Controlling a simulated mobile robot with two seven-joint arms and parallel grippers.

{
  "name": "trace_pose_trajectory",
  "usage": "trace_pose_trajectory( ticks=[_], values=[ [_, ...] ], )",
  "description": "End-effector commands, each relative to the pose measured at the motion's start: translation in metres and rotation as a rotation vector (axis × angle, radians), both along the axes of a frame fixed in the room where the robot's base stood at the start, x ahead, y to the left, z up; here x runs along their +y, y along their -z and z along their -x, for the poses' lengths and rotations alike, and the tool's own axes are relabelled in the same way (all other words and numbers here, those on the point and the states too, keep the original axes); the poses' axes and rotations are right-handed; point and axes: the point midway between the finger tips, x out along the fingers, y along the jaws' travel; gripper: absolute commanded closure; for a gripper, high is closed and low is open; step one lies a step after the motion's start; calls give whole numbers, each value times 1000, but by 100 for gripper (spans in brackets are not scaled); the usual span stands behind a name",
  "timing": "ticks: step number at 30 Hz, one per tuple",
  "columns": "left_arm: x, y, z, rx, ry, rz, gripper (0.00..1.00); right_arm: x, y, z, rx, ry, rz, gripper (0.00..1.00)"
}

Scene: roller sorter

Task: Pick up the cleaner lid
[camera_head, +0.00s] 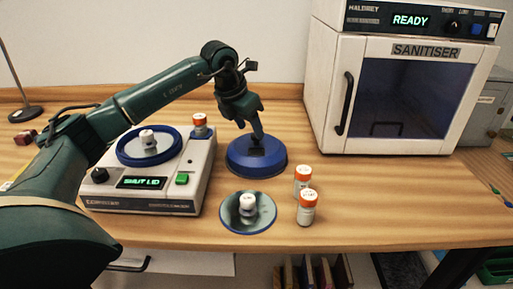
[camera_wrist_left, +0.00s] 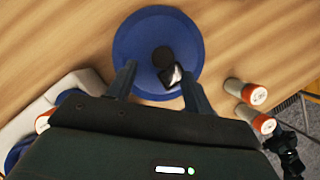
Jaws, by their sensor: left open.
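The cleaner lid (camera_head: 257,160) is a round blue cover with a dark knob (camera_head: 257,150), lying on the table right of the cleaner (camera_head: 160,204). My left gripper (camera_head: 258,138) points down just above the lid. In the left wrist view the lid (camera_wrist_left: 135,40) lies below my open left gripper (camera_wrist_left: 158,84). The knob (camera_wrist_left: 163,57) shows between and slightly beyond the fingertips; no contact is visible. My right gripper is not identifiable.
A third orange-capped vial (camera_head: 200,122) is on the cleaner. The sanitiser (camera_head: 345,60) stands at the back right, its display reading READY.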

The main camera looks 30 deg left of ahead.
Motion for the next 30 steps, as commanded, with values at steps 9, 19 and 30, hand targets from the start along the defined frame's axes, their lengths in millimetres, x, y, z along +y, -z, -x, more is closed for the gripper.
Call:
trace_pose_trajectory(
  ticks=[9, 19, 30],
  values=[
    [-6, 36, -16, 2, 0, 0, 48, 0, 1, 1, 9, -1, 0, 100],
    [-6, 36, -17, 1, 0, 0, 56, 1, 1, 0, 10, -3, 0, 100],
    [-6, 36, -17, 1, 0, 0, 86, 1, 1, 0, 8, -3, -1, 100]
  ],
)
